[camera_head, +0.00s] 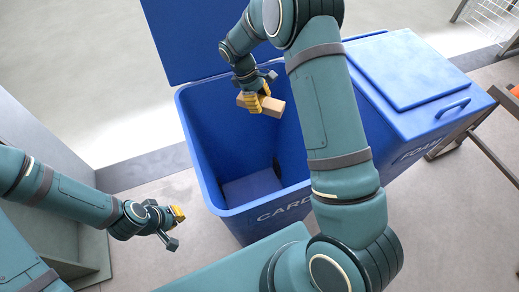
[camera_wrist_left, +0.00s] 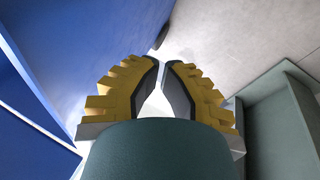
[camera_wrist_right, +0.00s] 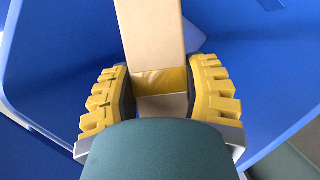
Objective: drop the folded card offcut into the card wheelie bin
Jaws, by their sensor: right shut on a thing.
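The folded card offcut (camera_head: 272,106) is a tan block. My right gripper (camera_head: 262,103) is shut on it and holds it over the open mouth of the blue card wheelie bin (camera_head: 203,168). In the right wrist view the offcut (camera_wrist_right: 152,40) stands out between the yellow fingers, with the blue bin walls (camera_wrist_right: 60,60) around it. The bin's front lettering is partly hidden by my right arm. My left gripper (camera_head: 178,214) is empty, left of the bin and outside it. Its fingertips (camera_wrist_left: 162,68) look closed together in the left wrist view.
The card bin's raised lid (camera_head: 195,35) stands at the back. A blue foam bin with its lid shut (camera_head: 405,68) stands close on the right. A brown metal frame (camera_head: 470,130) is beyond it. A grey-green panel (camera_head: 40,150) stands at the left.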

